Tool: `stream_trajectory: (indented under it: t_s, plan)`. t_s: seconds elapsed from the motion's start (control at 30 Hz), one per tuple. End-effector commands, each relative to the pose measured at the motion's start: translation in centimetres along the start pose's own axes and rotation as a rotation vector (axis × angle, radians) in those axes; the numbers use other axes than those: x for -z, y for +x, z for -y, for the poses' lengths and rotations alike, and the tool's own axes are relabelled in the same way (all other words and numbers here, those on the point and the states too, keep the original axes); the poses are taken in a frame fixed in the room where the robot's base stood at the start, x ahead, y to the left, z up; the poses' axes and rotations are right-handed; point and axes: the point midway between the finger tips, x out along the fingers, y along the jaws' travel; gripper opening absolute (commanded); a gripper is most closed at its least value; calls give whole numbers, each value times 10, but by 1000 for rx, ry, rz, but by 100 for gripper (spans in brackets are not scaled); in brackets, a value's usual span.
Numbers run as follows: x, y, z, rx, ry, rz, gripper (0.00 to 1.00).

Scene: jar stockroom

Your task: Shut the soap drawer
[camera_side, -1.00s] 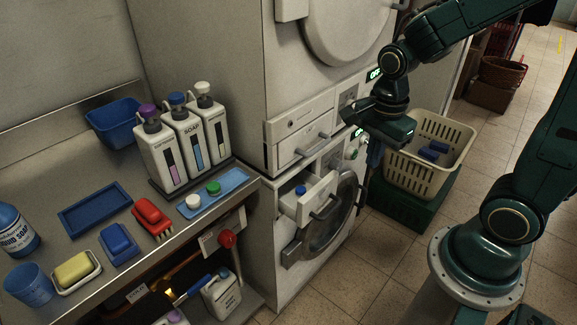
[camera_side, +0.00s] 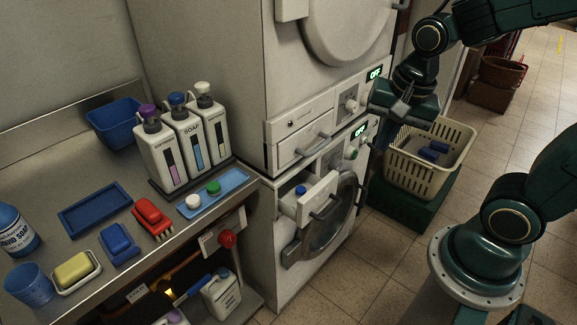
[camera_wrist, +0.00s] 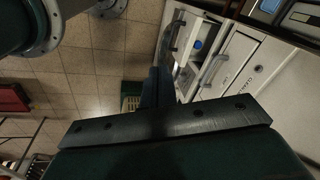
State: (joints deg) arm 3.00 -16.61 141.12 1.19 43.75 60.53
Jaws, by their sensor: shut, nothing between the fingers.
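The soap drawer (camera_side: 318,196) stands pulled out from the front of the lower washing machine, with a grey bar handle on its face. A blue-capped item shows inside it. My gripper (camera_side: 377,148) is right of the drawer and higher, in front of the machine stack, apart from the drawer. Its dark fingers are together and empty in the wrist view (camera_wrist: 158,88). The fingertips are hard to make out in the side view.
A closed drawer (camera_side: 303,144) with a handle sits just above the open one. The round washer door (camera_side: 335,222) is below it. A cream basket (camera_side: 440,165) on a green crate stands right of the machines. A counter (camera_side: 60,180) with bottles and soaps is at left.

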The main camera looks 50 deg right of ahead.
Motion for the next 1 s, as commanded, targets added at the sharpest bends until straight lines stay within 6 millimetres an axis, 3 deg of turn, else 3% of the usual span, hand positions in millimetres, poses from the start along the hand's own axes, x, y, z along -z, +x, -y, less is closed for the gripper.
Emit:
stream_trajectory:
  t_s: [0.17, 0.37, 0.67, 1.0]
  plan:
    - [-1, -2, 0, 5, -21, -2, 0]
    - [0, 0, 1, 4, -14, -1, 34]
    - [12, 30, 14, -6, 72, 6, 34]
    - [33, 97, 30, -16, 259, 21, 34]
